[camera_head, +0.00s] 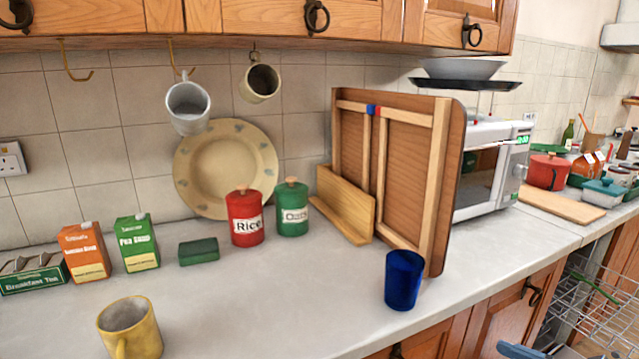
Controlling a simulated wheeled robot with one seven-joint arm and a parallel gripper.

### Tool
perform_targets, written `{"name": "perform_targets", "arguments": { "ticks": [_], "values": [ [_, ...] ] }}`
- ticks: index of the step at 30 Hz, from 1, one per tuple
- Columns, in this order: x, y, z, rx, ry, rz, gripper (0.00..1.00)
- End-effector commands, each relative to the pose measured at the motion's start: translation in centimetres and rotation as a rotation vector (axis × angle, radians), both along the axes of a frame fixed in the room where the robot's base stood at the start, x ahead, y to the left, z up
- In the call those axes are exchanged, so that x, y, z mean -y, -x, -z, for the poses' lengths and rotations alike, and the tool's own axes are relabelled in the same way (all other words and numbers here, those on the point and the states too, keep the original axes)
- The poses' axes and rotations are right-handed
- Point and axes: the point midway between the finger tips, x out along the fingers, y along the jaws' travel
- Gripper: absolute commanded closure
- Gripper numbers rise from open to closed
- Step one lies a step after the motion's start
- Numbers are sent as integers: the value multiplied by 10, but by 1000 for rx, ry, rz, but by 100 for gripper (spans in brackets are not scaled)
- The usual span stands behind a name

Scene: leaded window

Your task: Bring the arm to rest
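My gripper and arm do not show clearly anywhere in the head view, so I cannot see whether the gripper is open or shut. A blue-grey shape (522,351) is cut off by the bottom edge at the right; I cannot tell what it is. On the worktop (270,300), a yellow mug (130,330) stands at the front left. A dark blue cup (403,281) stands upright near the front edge, in front of a leaning wooden panel (400,165).
Red (245,218) and green (291,209) canisters stand by a large plate (225,165). Mugs hang from hooks under the cupboards (290,15). A microwave (490,170) stands behind the panel. An open wire rack (600,300) juts out at the right. The front-middle worktop is clear.

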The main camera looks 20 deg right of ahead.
Motion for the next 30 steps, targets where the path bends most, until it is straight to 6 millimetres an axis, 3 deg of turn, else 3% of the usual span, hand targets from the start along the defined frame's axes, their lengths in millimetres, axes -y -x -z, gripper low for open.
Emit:
{"name": "perform_targets", "arguments": {
  "ticks": [8,12,16,23,30],
  "values": [
    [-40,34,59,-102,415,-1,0],
    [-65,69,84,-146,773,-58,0],
    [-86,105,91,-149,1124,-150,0],
    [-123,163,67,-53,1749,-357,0],
    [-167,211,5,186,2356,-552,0]
  ]
}}
